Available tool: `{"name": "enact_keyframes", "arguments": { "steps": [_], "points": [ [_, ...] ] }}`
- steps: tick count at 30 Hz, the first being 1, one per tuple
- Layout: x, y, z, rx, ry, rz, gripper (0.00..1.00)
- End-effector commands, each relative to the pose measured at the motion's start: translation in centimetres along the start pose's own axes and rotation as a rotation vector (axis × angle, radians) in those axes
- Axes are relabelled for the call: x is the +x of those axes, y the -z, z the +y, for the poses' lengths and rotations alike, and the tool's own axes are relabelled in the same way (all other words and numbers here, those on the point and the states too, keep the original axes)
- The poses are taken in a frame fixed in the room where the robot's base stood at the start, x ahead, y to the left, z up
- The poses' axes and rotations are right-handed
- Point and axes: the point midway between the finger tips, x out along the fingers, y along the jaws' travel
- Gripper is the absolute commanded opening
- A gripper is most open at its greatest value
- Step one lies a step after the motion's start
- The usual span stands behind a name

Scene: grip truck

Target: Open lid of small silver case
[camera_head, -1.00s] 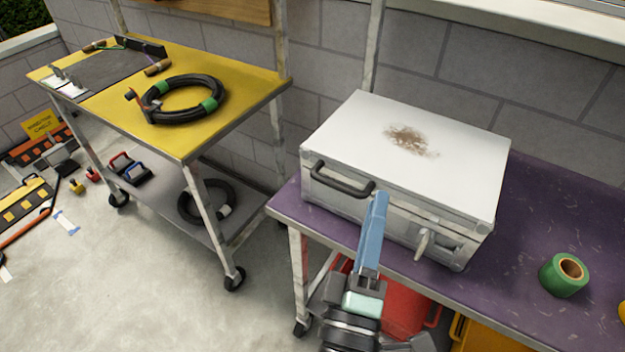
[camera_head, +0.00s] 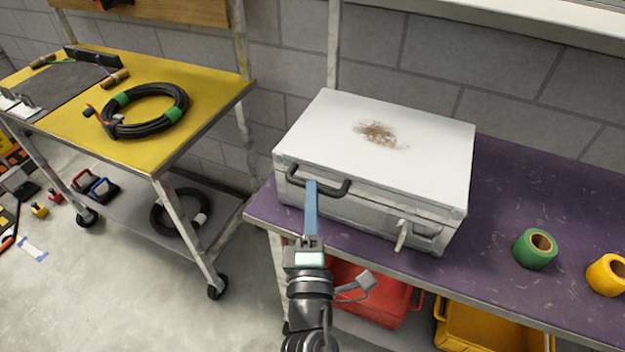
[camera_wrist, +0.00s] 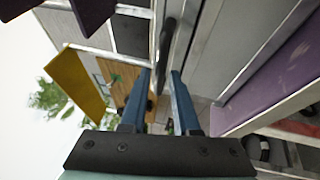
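The small silver case (camera_head: 395,150) is shut on the purple-topped bench, its pale lid stained brown near the middle. A black handle (camera_head: 335,190) is on its front left, and a light latch-like piece (camera_head: 402,235) hangs at its front right. My gripper (camera_head: 311,186) is in front of the case, its blue fingers overlapping the handle in the head view. In the wrist view, the fingers (camera_wrist: 160,74) are apart and empty. The dark handle (camera_wrist: 166,45) lies just beyond the gap between their tips; contact cannot be told.
The purple bench top (camera_head: 495,205) holds a green tape roll (camera_head: 535,250) and a yellow roll (camera_head: 607,274) to the right. Red and yellow bins are underneath. A yellow-topped cart (camera_head: 195,120) with coiled cable stands left. A block wall is behind the case.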

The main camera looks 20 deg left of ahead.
Motion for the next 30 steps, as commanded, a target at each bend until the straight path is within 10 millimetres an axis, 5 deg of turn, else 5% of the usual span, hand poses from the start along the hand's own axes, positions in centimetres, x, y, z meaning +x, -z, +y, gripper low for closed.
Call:
{"name": "enact_keyframes", "arguments": {
  "steps": [6, 17, 23, 30],
  "points": [
    [2.2, 0.0, 0.1, 0.000, -0.001, 0.000, 0.30],
    [2.6, 0.0, 0.0, 0.000, 0.000, 0.000, 0.30],
    [2.6, 0.0, 0.0, 0.000, 0.000, 0.000, 0.00],
    [2.6, 0.0, 0.0, 0.000, 0.000, 0.000, 0.00]
  ]
}}
